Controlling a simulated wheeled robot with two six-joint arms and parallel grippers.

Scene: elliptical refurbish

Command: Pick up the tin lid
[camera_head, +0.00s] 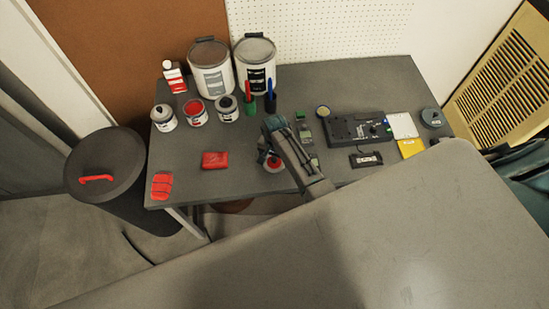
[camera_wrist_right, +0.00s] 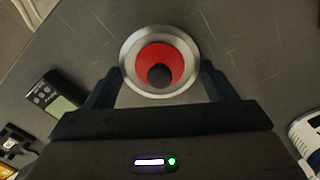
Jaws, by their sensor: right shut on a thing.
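The tin lid (camera_wrist_right: 160,62) is a round silver-rimmed disc with a red middle and a dark round spot. My right gripper (camera_wrist_right: 161,78) has one finger on each side of its rim and is shut on it. In the head view the lid (camera_head: 273,164) shows partly under my right gripper (camera_head: 268,156), near the front edge of the table. Whether it touches the tabletop is hard to tell. An open tin with red inside (camera_head: 196,112) stands at the back left. My left gripper is not in view.
On the grey table (camera_head: 225,182) are a red cloth (camera_head: 215,160), small tins, two large cans (camera_head: 210,68), a green and a blue marker-like item, a handheld meter (camera_head: 305,131) and a black device (camera_head: 358,127). A dark bin (camera_head: 105,160) stands left.

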